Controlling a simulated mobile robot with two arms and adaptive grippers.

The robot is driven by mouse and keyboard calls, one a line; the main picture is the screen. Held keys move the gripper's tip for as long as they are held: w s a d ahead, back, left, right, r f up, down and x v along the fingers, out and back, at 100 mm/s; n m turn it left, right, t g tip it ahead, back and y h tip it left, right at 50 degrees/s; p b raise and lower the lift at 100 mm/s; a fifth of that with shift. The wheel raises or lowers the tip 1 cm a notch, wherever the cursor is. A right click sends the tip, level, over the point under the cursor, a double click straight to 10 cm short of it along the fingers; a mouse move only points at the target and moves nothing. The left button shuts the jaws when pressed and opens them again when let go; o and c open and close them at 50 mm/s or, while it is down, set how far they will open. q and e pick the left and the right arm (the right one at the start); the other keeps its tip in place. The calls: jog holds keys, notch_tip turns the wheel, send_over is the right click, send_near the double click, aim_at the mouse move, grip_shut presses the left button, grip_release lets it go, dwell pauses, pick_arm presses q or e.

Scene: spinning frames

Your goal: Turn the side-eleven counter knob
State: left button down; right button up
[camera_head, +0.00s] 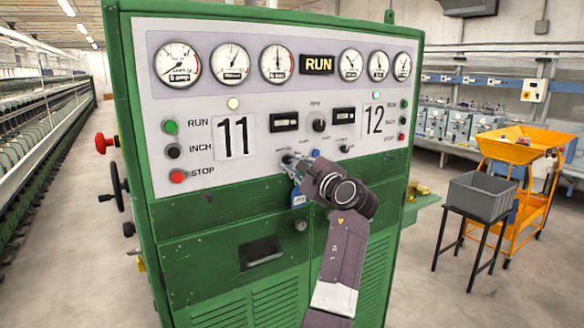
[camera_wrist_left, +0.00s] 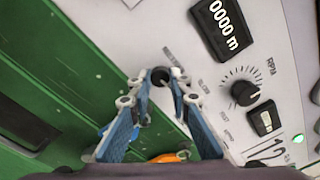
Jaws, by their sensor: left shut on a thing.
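The side-eleven counter knob (camera_wrist_left: 161,77) is a small dark round knob on the white panel, below the side-eleven counter display (camera_head: 285,121). In the wrist view that display (camera_wrist_left: 224,27) reads "0000 m". My left gripper (camera_head: 288,160) is at the panel to the lower right of the big "11" (camera_head: 234,137). In the wrist view its two blue-padded fingers (camera_wrist_left: 161,80) are shut on the knob, one on each side. My right gripper is in neither view.
A dial knob marked RPM (camera_head: 319,125) and a side-twelve display (camera_head: 344,113) are to the right. Run, inch and stop buttons (camera_head: 172,152) are at the left. A red mushroom button (camera_head: 104,143) sticks out left. A grey crate (camera_head: 483,193) stands on a stand at right.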

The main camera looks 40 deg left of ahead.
pick_arm(q)
jog(key=n+b, duration=0.2)
jog(key=n, duration=0.1)
jog(key=n+b, duration=0.1)
jog(key=shift+f+n, duration=0.3)
jog(key=shift+n, duration=0.1)
jog(key=n+b, duration=0.4)
jog(key=shift+f+n, duration=0.1)
jog(key=shift+n, duration=0.2)
jog(key=n+b, duration=0.2)
jog(key=n, duration=0.1)
jog(key=shift+n+g+y+b, duration=0.3)
jog(key=shift+b, duration=0.05)
jog(key=shift+n+b, duration=0.85)
jog(key=shift+n, duration=1.15)
jog(key=c, duration=1.8)
grip_release()
jog(key=shift+r, duration=0.2)
jog(key=shift+o, duration=0.2)
jog(key=shift+d, duration=0.15)
